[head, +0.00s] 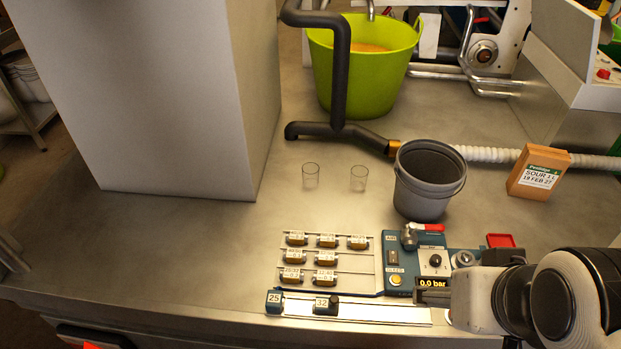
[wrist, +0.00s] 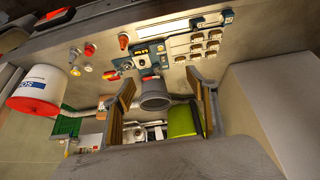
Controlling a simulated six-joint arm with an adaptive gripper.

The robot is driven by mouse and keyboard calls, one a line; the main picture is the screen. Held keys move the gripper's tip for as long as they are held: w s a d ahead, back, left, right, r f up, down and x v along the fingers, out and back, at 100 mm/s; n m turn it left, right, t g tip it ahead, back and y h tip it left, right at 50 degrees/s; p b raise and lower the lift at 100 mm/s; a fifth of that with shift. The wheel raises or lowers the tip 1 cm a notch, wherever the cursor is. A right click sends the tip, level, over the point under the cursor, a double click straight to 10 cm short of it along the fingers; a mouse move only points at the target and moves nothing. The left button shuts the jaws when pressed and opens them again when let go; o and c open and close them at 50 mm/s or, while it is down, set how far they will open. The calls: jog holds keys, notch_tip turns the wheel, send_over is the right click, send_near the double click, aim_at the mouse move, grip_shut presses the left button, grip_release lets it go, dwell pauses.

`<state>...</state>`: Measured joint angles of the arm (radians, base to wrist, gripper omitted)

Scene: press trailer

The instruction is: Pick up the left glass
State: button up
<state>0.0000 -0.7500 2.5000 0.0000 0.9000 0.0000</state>
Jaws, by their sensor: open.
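The left glass (head: 311,176) is a small clear tumbler standing upright on the metal table, left of a second, similar glass (head: 359,178). There is a gap between the two. I cannot make out either glass in the wrist view. My gripper (wrist: 160,84) is open in the wrist view, its two fingers wide apart with nothing seen held between them. In the head view my arm comes in at the lower right, well apart from the glasses; the fingertips are not clear there.
A grey bucket (head: 428,181) stands right of the glasses, a dark pipe (head: 340,75) behind them. A labelled panel (head: 327,260) and blue valve block (head: 405,268) lie in front. A tall grey box (head: 180,95) stands left. A green tub (head: 365,85) is behind. Table left-front is clear.

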jog(key=n+t+y, duration=0.2)
jog(key=t, duration=0.4)
send_over(311, 177)
jog(key=s+d, duration=0.8)
jog(key=s, duration=0.2)
notch_tip(311, 177, down, 15)
jog(key=w+a+f, duration=0.2)
jog(key=a+f, duration=0.1)
jog(key=f, duration=0.5)
jog(key=w+a+f+t+y, duration=0.1)
jog(key=w+a+f, duration=0.1)
jog(key=f, duration=0.5)
jog(key=shift+w+a+f+n+t, duration=0.15)
jog(key=shift+a+f+n+t, duration=0.2)
jog(key=shift+a, duration=0.3)
jog(key=shift+w, duration=0.1)
jog(key=shift+x, duration=1.15)
